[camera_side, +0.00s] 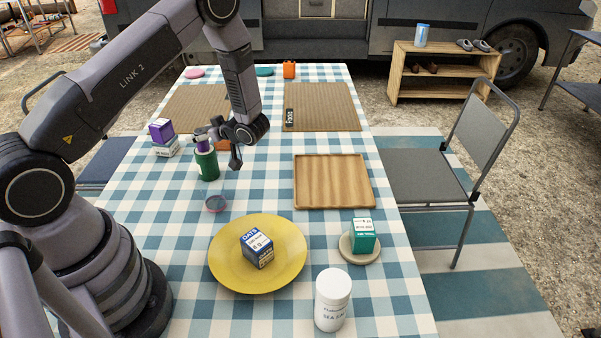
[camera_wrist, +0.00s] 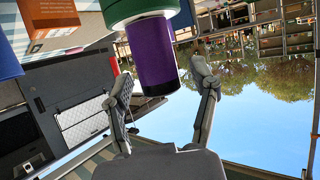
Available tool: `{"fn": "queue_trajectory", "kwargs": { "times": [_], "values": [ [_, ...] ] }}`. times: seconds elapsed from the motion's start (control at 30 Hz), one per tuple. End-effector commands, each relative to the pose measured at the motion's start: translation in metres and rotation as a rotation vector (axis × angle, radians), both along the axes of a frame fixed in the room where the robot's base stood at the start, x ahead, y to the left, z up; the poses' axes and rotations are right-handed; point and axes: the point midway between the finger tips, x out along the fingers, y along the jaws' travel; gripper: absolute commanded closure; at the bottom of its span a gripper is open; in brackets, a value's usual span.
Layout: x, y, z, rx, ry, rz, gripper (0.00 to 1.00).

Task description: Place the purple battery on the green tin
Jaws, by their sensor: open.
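The purple battery (camera_wrist: 154,58) stands upright on the green tin (camera_side: 207,166), touching it end to end; the wrist view shows this pair upside down, with the green tin (camera_wrist: 138,10) above. In the side view the purple battery (camera_side: 202,146) shows only as a small patch on top of the tin, partly hidden by a finger. My gripper (camera_side: 219,149) is open beside the tin's top. In the wrist view my gripper's fingers (camera_wrist: 162,85) are spread on either side of the battery, with visible gaps.
An orange item (camera_side: 222,145) is close behind my gripper. A wooden tray (camera_side: 334,182) lies to the right, and a yellow plate (camera_side: 223,266) with a blue box lies in front.

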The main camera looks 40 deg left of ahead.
Motion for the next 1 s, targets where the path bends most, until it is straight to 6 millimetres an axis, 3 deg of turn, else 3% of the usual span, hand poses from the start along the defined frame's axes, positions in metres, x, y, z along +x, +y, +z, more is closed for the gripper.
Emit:
{"fn": "queue_trajectory", "kwargs": {
  "times": [0.17,0.5,0.77,0.87,0.97,1.0],
  "values": [
    [0.003,-0.01,0.008,0.0,-0.002,-0.004,0.4],
    [0.017,-0.076,0.035,0.0,-0.004,-0.005,0.4],
    [0.023,-0.106,0.049,-0.003,-0.004,-0.004,0.4],
    [0.036,-0.108,0.059,-0.038,-0.055,-0.055,0.4],
    [0.067,-0.111,0.087,-0.133,-0.182,-0.204,0.4],
    [0.084,-0.116,0.105,-0.185,-0.247,-0.295,0.4]
  ]
}}
